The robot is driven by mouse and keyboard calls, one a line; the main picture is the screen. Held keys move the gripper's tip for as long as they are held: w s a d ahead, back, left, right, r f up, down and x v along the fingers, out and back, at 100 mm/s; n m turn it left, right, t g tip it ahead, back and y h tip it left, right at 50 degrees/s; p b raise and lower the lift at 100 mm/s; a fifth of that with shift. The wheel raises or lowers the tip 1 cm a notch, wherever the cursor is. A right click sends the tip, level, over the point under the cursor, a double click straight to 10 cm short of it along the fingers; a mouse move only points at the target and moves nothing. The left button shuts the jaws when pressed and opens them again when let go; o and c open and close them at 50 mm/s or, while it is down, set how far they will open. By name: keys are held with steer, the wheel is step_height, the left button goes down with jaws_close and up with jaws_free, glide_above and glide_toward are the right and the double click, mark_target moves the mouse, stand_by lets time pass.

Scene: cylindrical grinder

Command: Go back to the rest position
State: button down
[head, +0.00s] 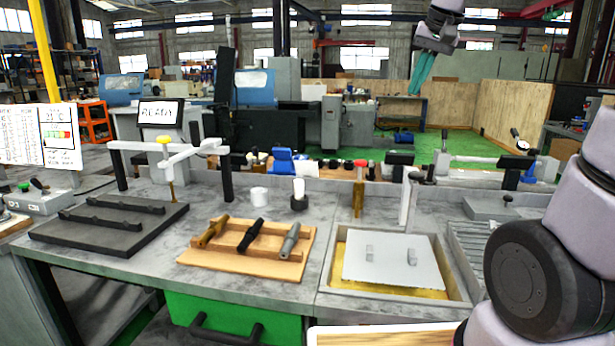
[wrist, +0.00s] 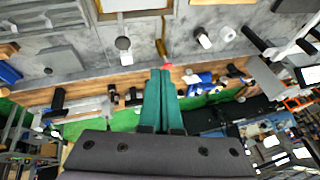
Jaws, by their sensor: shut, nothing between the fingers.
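My gripper (head: 420,73) is high at the upper right of the head view, well above and behind the bench. Its two teal fingers point down and lie together with nothing between them. In the wrist view my gripper (wrist: 160,75) shows its teal fingers side by side, shut and empty, over the far edge of the bench. The fingers touch nothing that I can see. Part of my arm fills the right edge of the head view.
A wooden rack (head: 246,263) with several shafts lies mid-bench, beside a dark tray (head: 107,252). A framed tray with a white plate (head: 391,262) is to the right. A white cup (head: 259,195) and a READY screen (head: 159,112) stand farther back. The air around my gripper looks clear.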

steer(key=s+f+t, duration=0.1)
steer(key=s+f, duration=0.1)
steer(key=s, duration=0.6)
steer(key=s+f, duration=0.2)
steer(key=s, duration=0.6)
steer(key=shift+s+d+f+m+t, duration=0.2)
steer(key=shift+s+f+m+t, duration=0.1)
steer(key=shift+s+t, duration=0.1)
